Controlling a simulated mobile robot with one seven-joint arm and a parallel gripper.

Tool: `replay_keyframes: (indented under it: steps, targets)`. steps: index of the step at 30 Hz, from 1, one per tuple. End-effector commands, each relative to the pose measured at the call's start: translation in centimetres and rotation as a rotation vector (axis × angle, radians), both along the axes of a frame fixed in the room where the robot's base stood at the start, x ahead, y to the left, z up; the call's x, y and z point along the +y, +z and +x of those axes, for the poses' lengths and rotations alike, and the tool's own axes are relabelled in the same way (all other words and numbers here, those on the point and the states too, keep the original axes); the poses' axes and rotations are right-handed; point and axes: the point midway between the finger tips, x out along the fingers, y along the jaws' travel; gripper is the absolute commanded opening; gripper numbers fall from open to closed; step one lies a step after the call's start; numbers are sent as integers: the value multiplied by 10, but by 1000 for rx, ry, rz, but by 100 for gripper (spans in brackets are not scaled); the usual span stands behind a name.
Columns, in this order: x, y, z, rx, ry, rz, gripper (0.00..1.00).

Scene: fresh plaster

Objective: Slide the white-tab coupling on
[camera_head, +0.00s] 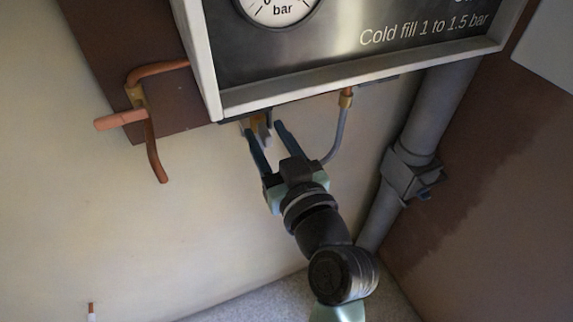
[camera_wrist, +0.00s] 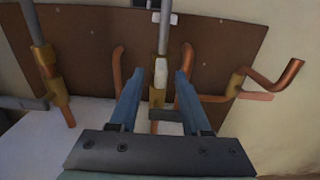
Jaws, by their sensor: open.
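The white tab (camera_wrist: 161,72) sits upright on a brass coupling (camera_wrist: 157,98) in the wrist view, in line with a grey pipe (camera_wrist: 162,38). My gripper (camera_wrist: 160,78) is open, with one blue finger on each side of this coupling and a visible gap on both sides. In the head view my gripper (camera_head: 265,130) reaches up under the lower edge of the boiler panel. A small grey and brass part shows between the fingers there, mostly hidden by the panel edge. I cannot tell how far the coupling sits on its pipe.
The metal boiler panel (camera_head: 340,60) hangs just above my fingers. A bent copper pipe (camera_head: 154,145) sticks out at the left. A thick grey pipe (camera_head: 430,115) stands farther right.

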Motion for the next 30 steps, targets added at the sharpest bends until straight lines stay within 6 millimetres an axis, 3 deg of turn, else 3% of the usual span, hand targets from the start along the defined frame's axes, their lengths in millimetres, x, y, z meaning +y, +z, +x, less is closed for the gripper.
replay_keyframes:
  steps: [9, 15, 21, 30]
  targets:
    - [-21, -5, -64, -1, -3, -1, 48]
    - [-32, -2, -96, -2, -3, 1, 48]
    - [-35, 0, -109, -2, 0, 1, 48]
    - [-35, 1, -110, -2, 0, 1, 48]
